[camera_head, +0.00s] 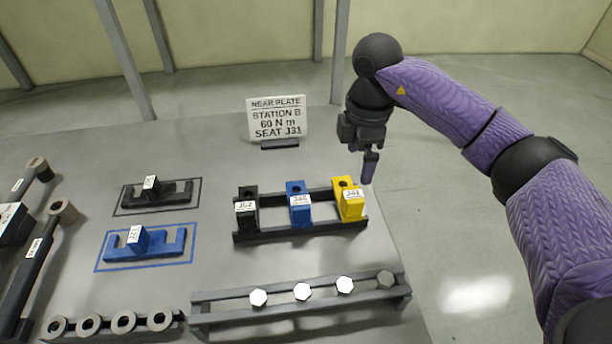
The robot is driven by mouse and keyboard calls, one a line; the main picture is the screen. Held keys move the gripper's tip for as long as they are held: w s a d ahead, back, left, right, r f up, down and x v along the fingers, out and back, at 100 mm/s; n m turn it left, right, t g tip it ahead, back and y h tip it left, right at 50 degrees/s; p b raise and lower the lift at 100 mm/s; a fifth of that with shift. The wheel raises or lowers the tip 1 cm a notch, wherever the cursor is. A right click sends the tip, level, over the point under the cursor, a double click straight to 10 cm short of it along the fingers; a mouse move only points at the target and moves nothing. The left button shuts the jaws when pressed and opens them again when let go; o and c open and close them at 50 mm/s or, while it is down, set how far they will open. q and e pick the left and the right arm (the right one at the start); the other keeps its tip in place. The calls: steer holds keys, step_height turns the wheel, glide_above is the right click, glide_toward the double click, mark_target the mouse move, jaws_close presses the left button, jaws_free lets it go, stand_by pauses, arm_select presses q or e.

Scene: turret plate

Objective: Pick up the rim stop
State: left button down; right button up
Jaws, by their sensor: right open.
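It is unclear which piece is the rim stop. A black rack (272,236) holds three upright labelled blocks: a black block (246,212), a blue block (299,207) and a yellow block (349,201). A black notched piece (172,198) lies in a black outline to the left, and a blue notched piece (160,247) in a blue outline below it. My right gripper (369,168) is open and empty, pointing down above and just right of the yellow block, apart from it. One finger largely hides the other. My left gripper is not in view.
A sign (277,118) reading "STATION B, 60 N m, SEAT J31" stands behind the rack. In front, a rail (232,318) holds several hex bolts; a strip at left holds several washers (123,321). Long black tools (32,262) lie far left. The table's right edge is close to the rack.

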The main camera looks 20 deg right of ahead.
mark_target(353, 194)
steer(key=f, duration=0.3)
steer(key=f+b, duration=0.1)
steer(key=f, duration=0.2)
steer(key=f+b, duration=0.1)
steer(key=f, duration=0.3)
steer(key=shift+s+a, duration=0.1)
steer(key=shift+s, duration=0.15)
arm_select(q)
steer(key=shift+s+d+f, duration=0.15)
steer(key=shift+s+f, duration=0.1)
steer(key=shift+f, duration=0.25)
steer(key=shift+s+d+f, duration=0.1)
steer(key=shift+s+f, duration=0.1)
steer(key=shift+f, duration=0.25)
arm_select(e)
steer(key=shift+r, duration=0.1)
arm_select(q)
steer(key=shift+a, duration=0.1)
arm_select(e)
steer(key=shift+c, duration=0.3)
steer(key=shift+c, duration=1.1)
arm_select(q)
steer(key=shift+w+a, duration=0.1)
arm_select(e)
jaws_close()
